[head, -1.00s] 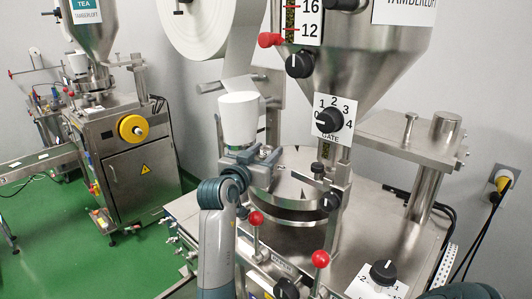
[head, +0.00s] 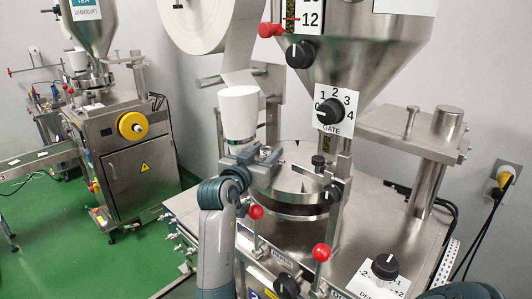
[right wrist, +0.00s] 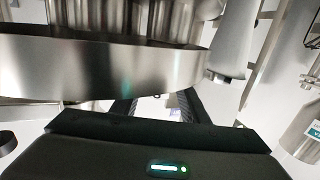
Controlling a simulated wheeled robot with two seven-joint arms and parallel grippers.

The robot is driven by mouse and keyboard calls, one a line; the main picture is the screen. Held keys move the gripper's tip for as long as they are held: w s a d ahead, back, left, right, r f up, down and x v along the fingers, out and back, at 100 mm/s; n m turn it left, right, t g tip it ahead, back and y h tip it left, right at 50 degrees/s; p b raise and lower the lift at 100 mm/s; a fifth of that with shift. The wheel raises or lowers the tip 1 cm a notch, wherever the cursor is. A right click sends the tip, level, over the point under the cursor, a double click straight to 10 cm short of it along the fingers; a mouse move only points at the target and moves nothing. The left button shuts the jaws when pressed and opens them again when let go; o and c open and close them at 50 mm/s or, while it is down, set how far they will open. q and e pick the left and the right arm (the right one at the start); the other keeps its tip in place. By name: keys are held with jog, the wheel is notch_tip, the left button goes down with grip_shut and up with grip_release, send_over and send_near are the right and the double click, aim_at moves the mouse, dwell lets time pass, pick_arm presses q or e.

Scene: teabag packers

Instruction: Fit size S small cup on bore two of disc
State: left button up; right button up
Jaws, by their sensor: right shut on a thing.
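My right gripper (head: 266,155) reaches up from the bottom middle in the head view and is shut at the left edge of the steel disc (head: 297,186). The small cup in its jaws is almost wholly hidden, and I cannot make out its shape or any size mark. In the right wrist view the dark fingers (right wrist: 157,100) rise close under the disc's broad steel rim (right wrist: 100,68). I cannot tell whether the cup touches the disc. The bores and their numbers are not readable. My left gripper is not in view.
A white tapered tube (head: 238,112) stands just behind my gripper, under a paper roll (head: 207,30). A steel hopper (head: 375,45) and the gate dial (head: 331,108) overhang the disc. Red-knobbed levers (head: 321,252) stand in front. Another machine (head: 130,150) is at the left.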

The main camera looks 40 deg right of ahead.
jog(key=shift+f+b, duration=0.5)
jog(key=shift+f, duration=0.2)
jog(key=o, duration=1.1)
jog(key=shift+o, duration=0.2)
